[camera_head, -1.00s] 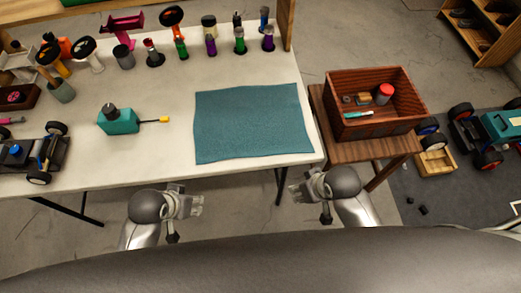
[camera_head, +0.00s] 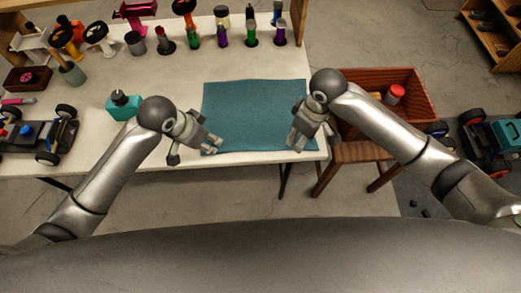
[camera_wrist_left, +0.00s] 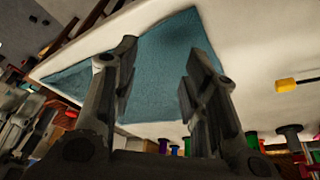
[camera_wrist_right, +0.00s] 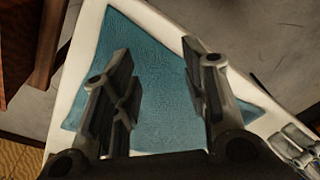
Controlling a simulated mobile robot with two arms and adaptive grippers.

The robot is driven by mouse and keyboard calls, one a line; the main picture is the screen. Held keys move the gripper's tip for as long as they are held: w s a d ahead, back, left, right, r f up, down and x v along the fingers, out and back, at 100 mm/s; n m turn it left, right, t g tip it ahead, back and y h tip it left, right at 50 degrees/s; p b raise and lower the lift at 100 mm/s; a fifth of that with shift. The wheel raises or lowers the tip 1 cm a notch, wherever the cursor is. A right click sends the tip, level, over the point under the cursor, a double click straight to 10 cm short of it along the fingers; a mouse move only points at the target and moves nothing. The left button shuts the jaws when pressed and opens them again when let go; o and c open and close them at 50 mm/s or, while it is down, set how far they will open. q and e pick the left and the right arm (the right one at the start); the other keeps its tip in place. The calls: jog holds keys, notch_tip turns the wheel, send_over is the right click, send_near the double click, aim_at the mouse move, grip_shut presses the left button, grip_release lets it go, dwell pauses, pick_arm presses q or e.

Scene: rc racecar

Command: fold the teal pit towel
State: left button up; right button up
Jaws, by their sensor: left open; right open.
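The teal pit towel (camera_head: 250,110) lies flat and spread out on the white table, near its right front corner. My left gripper (camera_head: 212,148) is open at the towel's near left corner. In the left wrist view the towel (camera_wrist_left: 165,65) shows between and beyond the open fingers (camera_wrist_left: 160,85). My right gripper (camera_head: 297,140) is open over the towel's near right corner. In the right wrist view the towel (camera_wrist_right: 165,100) spreads beneath the open fingers (camera_wrist_right: 165,80). Both grippers are empty. I cannot tell whether the fingertips touch the cloth.
A teal bottle (camera_head: 123,105) stands left of my left gripper. Several bottles and tools line the table's back. A wooden crate (camera_head: 420,95) on a stool (camera_head: 350,152) stands right of the table, partly behind my right arm. An RC car (camera_head: 40,135) sits at the left.

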aim_at(308, 145)
jog(key=w+d+r+h, duration=0.1)
jog(key=w+d+r, duration=0.1)
jog(key=d, duration=0.2)
pick_arm(q)
jog(key=shift+y, duration=0.3)
jog(key=shift+w+a+f, duration=0.2)
jog(key=shift+w+f, duration=0.05)
jog(key=shift+f, duration=0.85)
jog(key=shift+w+a+f, duration=0.2)
jog(key=shift+w+f, duration=0.05)
jog(key=shift+f, duration=0.8)
jog(key=shift+w+a+f, duration=0.2)
jog(key=shift+w+f, duration=0.05)
jog(key=shift+f, duration=0.85)
pick_arm(e)
jog(key=shift+g, duration=0.3)
jog(key=shift+s+a+f, duration=0.1)
jog(key=shift+f, duration=1.9)
jog(key=shift+a+f, duration=0.1)
jog(key=shift+f, duration=1.9)
pick_arm(q)
jog(key=shift+f, duration=0.2)
pick_arm(e)
jog(key=shift+f, duration=0.2)
pick_arm(q)
jog(key=shift+r, duration=0.1)
pick_arm(e)
jog(key=shift+r, duration=0.1)
